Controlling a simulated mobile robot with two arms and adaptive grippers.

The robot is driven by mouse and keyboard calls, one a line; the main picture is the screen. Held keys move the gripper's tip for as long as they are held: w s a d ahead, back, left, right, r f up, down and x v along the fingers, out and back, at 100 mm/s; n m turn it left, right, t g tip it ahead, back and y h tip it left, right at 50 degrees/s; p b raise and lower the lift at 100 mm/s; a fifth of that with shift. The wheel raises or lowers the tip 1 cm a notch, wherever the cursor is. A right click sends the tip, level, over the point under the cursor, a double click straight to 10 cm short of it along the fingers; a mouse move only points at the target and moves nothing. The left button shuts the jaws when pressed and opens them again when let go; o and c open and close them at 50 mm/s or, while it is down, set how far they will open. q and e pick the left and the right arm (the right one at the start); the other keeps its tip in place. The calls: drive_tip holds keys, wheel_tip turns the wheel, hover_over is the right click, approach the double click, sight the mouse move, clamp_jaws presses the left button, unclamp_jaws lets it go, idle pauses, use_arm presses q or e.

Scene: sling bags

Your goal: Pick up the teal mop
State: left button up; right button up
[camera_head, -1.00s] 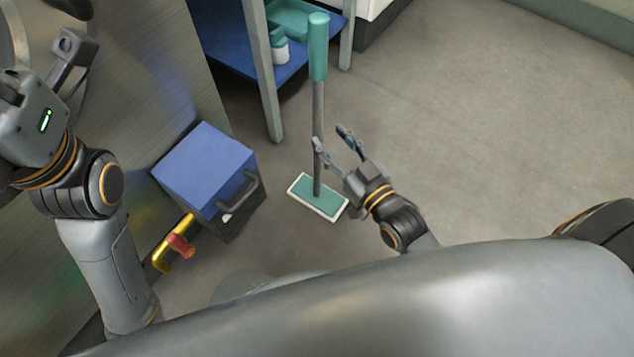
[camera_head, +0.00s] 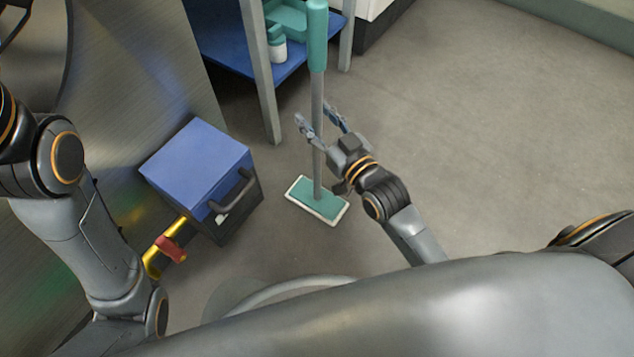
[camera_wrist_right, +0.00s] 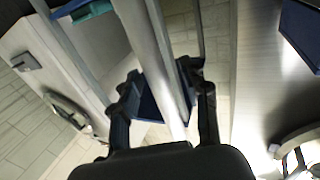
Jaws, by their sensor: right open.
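The teal mop stands upright on the floor in the head view, with a teal grip (camera_head: 317,40), a grey pole (camera_head: 317,165) and a flat teal head with a white rim (camera_head: 305,191). My right gripper (camera_head: 321,118) is open, with its fingers on either side of the pole at mid height. In the right wrist view the pole (camera_wrist_right: 152,55) runs between the two open fingers (camera_wrist_right: 165,100). Whether a finger touches the pole is not clear. My left gripper is outside the head view; only part of its arm shows at the left.
A blue-topped box (camera_head: 196,165) with a dark handle stands left of the mop. A yellow and red object (camera_head: 167,247) is in front of it. A blue-shelved rack (camera_head: 262,62) holding a teal bin and a white jar stands behind. Floor to the right is clear.

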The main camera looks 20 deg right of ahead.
clamp_jaws()
drive_tip(key=shift+r, duration=0.25)
